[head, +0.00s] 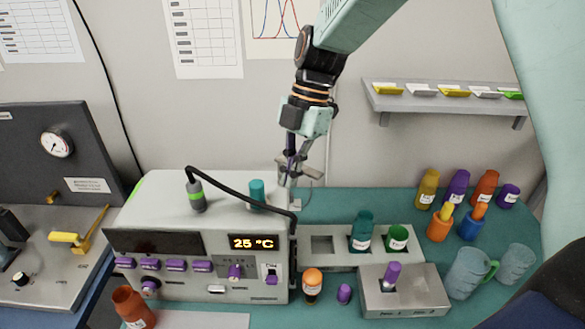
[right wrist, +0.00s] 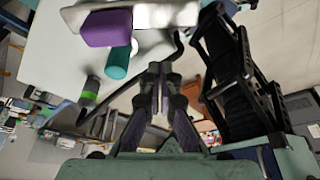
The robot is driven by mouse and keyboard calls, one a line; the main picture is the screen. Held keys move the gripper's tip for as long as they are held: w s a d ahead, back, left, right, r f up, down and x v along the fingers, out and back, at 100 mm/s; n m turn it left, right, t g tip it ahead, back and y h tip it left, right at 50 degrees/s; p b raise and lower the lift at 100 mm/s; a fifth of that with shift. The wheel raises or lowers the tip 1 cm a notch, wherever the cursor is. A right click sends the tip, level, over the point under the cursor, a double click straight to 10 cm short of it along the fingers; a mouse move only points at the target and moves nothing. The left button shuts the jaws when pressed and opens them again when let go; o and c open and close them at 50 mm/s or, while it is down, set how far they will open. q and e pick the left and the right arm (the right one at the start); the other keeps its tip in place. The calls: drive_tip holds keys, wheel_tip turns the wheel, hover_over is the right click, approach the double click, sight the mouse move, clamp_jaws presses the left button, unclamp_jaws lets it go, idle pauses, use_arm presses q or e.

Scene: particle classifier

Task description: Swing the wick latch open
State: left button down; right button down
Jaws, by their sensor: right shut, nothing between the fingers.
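My right gripper (head: 289,176) hangs pointing down at the back right corner of the white classifier (head: 225,185). Its fingers are shut and empty; in the right wrist view the fingertips (right wrist: 158,70) lie together. In that view a purple block (right wrist: 106,28) on a silver metal piece (right wrist: 152,16) lies beyond the fingertips, apart from them; it looks like the wick latch, but I cannot tell whether it stands open. In the head view the gripper largely hides this spot. My left gripper is not in view.
A teal cylinder (head: 257,192) and a grey-green probe (head: 195,196) with a black hose stand on the classifier's top, left of the gripper. A grey tray (head: 322,246) with teal and green containers lies to the right. A wall shelf (head: 440,102) hangs at upper right.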

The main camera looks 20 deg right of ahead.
drive_tip(key=b+v, duration=0.1)
drive_tip(key=v, duration=0.8)
drive_tip(key=shift+w+r, duration=0.25)
drive_tip(key=shift+r, duration=0.15)
drive_tip(key=shift+d, duration=0.1)
drive_tip(key=shift+s, duration=0.15)
